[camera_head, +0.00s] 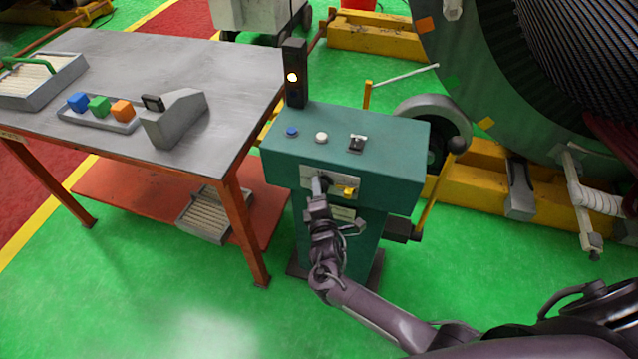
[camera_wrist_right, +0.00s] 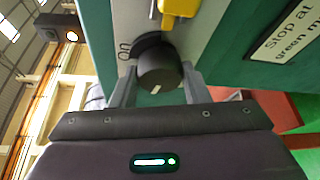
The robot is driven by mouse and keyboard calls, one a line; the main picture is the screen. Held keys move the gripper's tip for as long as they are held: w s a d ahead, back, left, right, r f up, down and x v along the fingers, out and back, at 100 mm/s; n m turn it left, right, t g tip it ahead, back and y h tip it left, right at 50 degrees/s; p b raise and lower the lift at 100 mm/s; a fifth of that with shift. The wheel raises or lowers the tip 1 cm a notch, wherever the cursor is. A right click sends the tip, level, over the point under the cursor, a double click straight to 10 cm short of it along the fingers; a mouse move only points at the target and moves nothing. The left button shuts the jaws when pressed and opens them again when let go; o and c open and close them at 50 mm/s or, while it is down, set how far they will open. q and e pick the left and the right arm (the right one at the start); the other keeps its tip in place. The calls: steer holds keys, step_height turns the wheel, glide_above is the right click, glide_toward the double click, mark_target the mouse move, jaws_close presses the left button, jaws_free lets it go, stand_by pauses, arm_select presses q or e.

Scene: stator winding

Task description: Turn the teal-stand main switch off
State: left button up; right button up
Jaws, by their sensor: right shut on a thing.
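The teal stand (camera_head: 345,150) has a pale switch plate (camera_head: 310,175) on its front face. The main switch is a round black knob (camera_wrist_right: 160,68) with a short white mark; lettering that looks like "on" shows beside it in the right wrist view. My right gripper (camera_head: 321,184) is at the plate. In the right wrist view its fingers (camera_wrist_right: 158,86) stand on both sides of the knob, shut on it. In the head view the gripper mostly hides the knob. My left gripper is not in view.
A yellow part (camera_head: 350,191) sits on the plate close beside the knob. A black post with a lit lamp (camera_head: 292,77) rises from the stand's back left. A blue button (camera_head: 291,131), a white button (camera_head: 321,137) and a black switch (camera_head: 357,143) are on top. A metal table (camera_head: 180,60) stands left.

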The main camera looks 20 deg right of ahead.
steer(key=shift+n+g+p, duration=0.5)
steer(key=shift+n+p, duration=0.5)
steer(key=shift+p, duration=0.05)
steer(key=shift+f, duration=0.1)
steer(key=o, duration=1)
steer(key=shift+c, duration=0.2)
steer(key=v, duration=0.8)
steer(key=shift+w, duration=0.1)
